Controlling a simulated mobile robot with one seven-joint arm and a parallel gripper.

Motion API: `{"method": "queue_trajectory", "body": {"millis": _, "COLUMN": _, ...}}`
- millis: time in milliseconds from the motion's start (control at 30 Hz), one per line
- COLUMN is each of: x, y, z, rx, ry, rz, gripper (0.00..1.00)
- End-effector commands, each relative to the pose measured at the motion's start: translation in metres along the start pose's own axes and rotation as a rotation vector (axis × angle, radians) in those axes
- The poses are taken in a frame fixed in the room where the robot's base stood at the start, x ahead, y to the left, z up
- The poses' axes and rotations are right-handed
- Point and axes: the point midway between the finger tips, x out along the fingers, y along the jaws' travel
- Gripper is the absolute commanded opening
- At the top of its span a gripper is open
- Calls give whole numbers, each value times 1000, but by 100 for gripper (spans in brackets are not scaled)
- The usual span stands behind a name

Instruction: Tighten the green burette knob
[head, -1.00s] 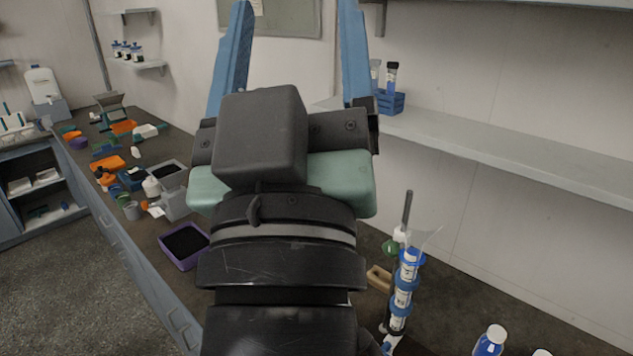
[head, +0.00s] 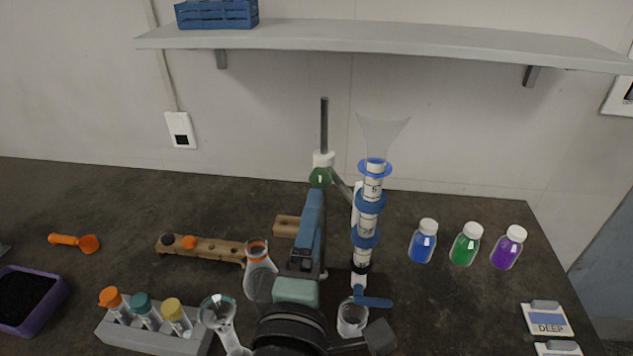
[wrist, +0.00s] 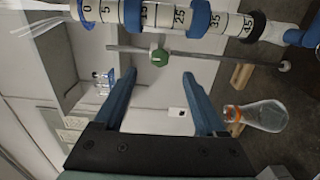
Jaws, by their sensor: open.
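The green knob (head: 320,178) sits on a white clamp (head: 322,159) on the upright grey stand rod (head: 324,122). The clamp arm reaches right to the burette (head: 368,205), which has blue bands, a clear funnel on top and a blue tap at the bottom. My gripper (head: 314,195) has its blue fingers pointing at the knob, seen nearly edge-on just below it in the head view. In the wrist view my gripper (wrist: 159,74) is open and empty. The green knob (wrist: 159,57) appears between the fingers' lines, just beyond the tips; its exact distance is unclear.
A conical flask (head: 260,272) stands close to the left of my gripper, and a beaker (head: 352,318) is under the burette. Blue, green and purple bottles (head: 466,244) stand at right. A wooden rack (head: 203,248) and a tube rack (head: 150,335) are at left. The shelf (head: 390,40) runs above.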

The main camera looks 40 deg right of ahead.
Motion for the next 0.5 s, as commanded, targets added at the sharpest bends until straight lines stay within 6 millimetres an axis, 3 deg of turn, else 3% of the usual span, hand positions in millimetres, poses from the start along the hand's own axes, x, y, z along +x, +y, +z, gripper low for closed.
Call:
{"method": "queue_trajectory", "body": {"millis": 200, "x": 46, "y": 3, "z": 0, "rx": 1, "ry": -2, "rz": 1, "gripper": 73}}
{"method": "queue_trajectory", "body": {"millis": 500, "x": 75, "y": 1, "z": 0, "rx": 2, "ry": 1, "rz": 1, "gripper": 73}}
